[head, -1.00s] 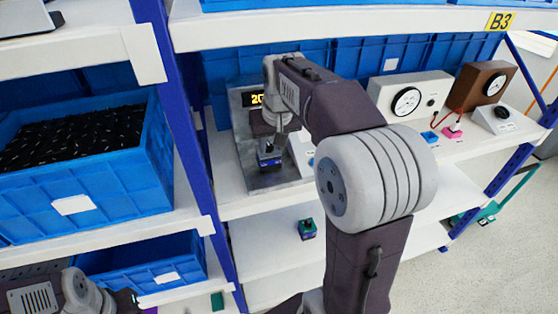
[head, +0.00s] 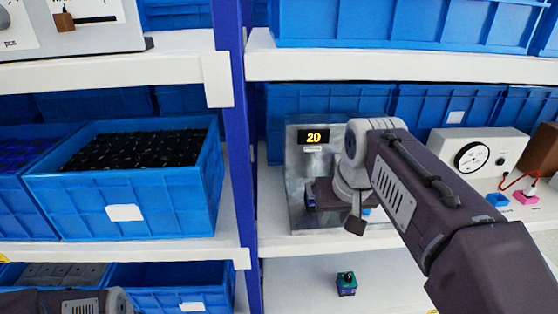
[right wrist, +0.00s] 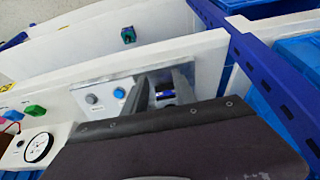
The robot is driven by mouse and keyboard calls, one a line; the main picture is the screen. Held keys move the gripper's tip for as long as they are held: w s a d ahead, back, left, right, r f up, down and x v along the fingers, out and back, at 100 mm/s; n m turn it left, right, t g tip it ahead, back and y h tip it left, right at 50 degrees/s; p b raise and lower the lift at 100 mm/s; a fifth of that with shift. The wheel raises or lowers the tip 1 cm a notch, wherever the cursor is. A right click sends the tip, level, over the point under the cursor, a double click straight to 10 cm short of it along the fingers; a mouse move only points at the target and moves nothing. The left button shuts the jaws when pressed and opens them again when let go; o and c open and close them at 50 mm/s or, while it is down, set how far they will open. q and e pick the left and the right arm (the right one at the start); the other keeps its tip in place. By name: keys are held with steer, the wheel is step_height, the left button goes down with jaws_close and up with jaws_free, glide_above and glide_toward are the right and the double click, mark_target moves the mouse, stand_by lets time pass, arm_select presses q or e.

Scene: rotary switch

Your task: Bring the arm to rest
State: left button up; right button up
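My right arm reaches from the lower right of the head view to a metal test station (head: 298,165) with a yellow "20" display (head: 314,136). My right gripper (head: 352,208) is in front of the station. In the right wrist view its two fingers (right wrist: 163,90) stand apart, with a small dark and blue block (right wrist: 164,94) showing between them, not visibly clamped. That block also shows on the station, left of the gripper (head: 310,203), partly hidden. At the lower left, only part of my left arm shows; its gripper is out of frame.
A loose switch with a green knob (head: 346,284) sits on the shelf below. A white meter box (head: 500,150) stands to the right. A blue upright post (head: 235,150) and a blue bin of black parts (head: 40,195) are to the left.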

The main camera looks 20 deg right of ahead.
steer(key=s+a+f+n+g, duration=0.1)
steer(key=s+a+f, duration=0.2)
steer(key=f, duration=0.8)
steer(key=s+a+f+n+g+y, duration=0.1)
steer(key=a+f, duration=0.3)
steer(key=f, duration=0.8)
steer(key=shift+s+f+n+g+p, duration=0.35)
steer(key=shift+s+g, duration=0.25)
steer(key=shift+s, duration=0.3)
